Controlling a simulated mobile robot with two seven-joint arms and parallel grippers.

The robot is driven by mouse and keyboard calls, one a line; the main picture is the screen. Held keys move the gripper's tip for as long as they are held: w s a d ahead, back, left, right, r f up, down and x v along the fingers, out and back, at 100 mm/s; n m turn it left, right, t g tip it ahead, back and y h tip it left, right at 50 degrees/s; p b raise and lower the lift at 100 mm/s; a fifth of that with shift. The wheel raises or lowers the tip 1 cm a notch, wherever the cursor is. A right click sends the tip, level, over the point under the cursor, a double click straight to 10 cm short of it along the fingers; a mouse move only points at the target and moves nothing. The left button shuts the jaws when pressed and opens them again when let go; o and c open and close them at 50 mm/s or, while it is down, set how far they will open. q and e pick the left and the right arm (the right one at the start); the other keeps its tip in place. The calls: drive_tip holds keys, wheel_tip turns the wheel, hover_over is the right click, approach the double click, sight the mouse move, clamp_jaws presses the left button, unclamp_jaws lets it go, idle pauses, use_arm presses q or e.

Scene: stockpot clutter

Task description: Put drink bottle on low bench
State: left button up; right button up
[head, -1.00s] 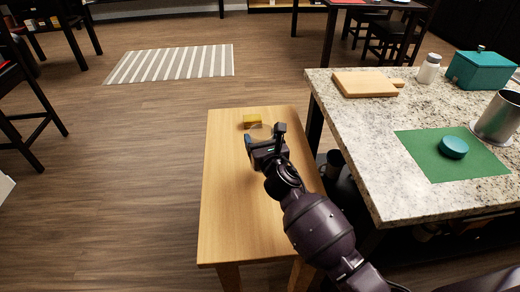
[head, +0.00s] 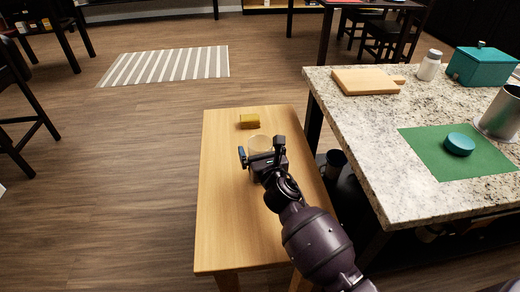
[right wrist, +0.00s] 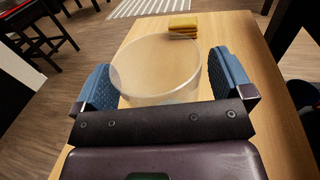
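A clear, pale cylindrical vessel, which I take for the drink bottle (head: 260,144), is upright over the middle of the low wooden bench (head: 225,215). In the right wrist view the drink bottle (right wrist: 157,72) is between the blue finger pads, with a narrow gap at the right pad. My right gripper (head: 261,152) is spread open around its near side; the gripper (right wrist: 165,85) also shows in the wrist view. The bottle's base is hidden behind the gripper, so its contact with the bench is unclear. My left gripper is out of view.
A yellow sponge-like block (head: 249,121) lies on the bench beyond the bottle. The near left part of the bench is clear.

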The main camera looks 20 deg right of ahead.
drive_tip(key=shift+r, duration=0.35)
use_arm(q)
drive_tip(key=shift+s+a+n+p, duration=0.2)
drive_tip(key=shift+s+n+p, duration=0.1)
drive_tip(key=shift+p, duration=0.6)
use_arm(e)
drive_tip(key=s+a, duration=0.1)
drive_tip(key=s, duration=1.1)
drive_tip(key=shift+f, duration=0.2)
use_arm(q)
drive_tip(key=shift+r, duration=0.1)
